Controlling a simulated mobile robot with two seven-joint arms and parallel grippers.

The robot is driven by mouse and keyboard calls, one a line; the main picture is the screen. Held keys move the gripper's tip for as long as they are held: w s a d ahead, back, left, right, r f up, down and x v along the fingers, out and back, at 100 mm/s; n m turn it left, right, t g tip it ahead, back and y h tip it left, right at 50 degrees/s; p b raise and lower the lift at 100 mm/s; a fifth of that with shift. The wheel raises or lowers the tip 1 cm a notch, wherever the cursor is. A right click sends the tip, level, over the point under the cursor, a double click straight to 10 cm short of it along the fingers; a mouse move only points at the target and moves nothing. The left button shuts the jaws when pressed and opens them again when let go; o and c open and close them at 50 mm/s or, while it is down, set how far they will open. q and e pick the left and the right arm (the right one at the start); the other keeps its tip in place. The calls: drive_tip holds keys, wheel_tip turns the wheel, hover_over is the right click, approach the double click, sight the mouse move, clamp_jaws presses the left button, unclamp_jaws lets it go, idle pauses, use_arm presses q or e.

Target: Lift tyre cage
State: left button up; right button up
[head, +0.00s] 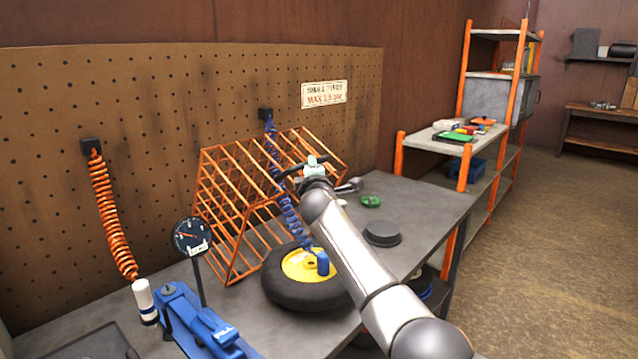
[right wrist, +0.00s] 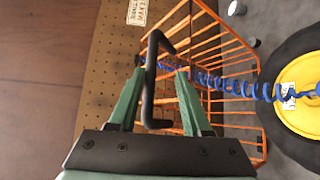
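The orange wire tyre cage (head: 235,215) stands on the workbench against the pegboard, behind the tyre; it also shows in the right wrist view (right wrist: 225,85). The cage has a black handle (right wrist: 151,85) at its upper edge. My right gripper (head: 305,170) is at this edge, its green fingers apart on either side of the handle in the right wrist view (right wrist: 160,75). A gap shows between the handle and the right-hand finger. The black tyre (head: 290,295) with a yellow rim (head: 300,265) lies flat in front of the cage. My left gripper is out of view.
A blue coiled hose (head: 283,190) runs through the cage region to the tyre. A gauge (head: 192,237), blue pump (head: 200,325) and orange coiled hose (head: 110,215) are at left. A dark round tin (head: 382,234) and green item (head: 371,201) lie right of my arm.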

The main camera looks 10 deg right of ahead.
drive_tip(key=s, duration=1.1)
drive_tip(key=shift+a+r, duration=0.25)
